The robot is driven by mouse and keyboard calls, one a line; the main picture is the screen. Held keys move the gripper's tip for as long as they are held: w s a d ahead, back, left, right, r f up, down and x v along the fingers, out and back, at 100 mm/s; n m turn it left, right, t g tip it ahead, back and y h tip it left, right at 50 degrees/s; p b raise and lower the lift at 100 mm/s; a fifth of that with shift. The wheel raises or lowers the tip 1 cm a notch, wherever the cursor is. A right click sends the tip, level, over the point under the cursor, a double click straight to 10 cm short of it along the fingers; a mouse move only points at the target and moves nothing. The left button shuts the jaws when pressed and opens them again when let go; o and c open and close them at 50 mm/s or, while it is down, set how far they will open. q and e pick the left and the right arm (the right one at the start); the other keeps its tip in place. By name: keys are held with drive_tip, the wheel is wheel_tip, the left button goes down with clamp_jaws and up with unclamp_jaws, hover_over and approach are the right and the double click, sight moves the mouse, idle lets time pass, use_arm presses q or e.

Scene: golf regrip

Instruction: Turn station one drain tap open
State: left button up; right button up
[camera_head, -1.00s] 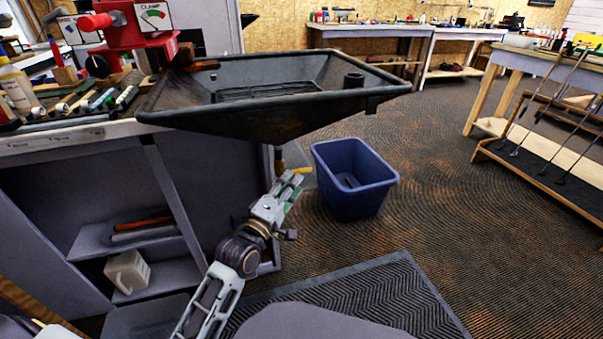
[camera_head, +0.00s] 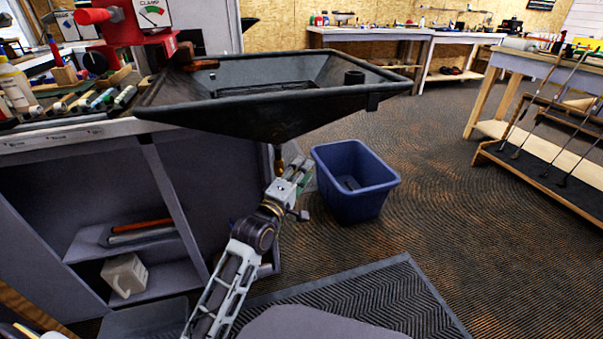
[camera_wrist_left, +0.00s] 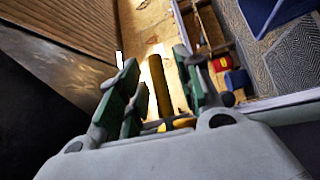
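The black drain tray of the station (camera_head: 270,115) has a funnel-shaped underside. A brass drain pipe with its tap (camera_head: 279,160) hangs below it. My left gripper (camera_head: 299,170) is just below and right of the pipe and partly covers the tap. In the left wrist view, my gripper's green-padded fingers (camera_wrist_left: 157,68) are spread apart. A yellow-brown rod (camera_wrist_left: 158,85), which looks like part of the tap, shows between them, with a small yellow piece (camera_wrist_left: 180,123) near the palm. I cannot tell whether the fingers touch it. My right gripper is not in view.
A blue bin (camera_head: 354,185) stands on the floor just right of my left gripper. The grey bench cabinet (camera_head: 180,180) is close on the left. A black ribbed mat (camera_head: 370,300) lies in front. A golf club rack (camera_head: 540,165) stands at the far right.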

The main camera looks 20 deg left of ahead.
use_arm(q)
drive_tip(key=shift+w, duration=0.1)
idle(0.3)
clamp_jaws()
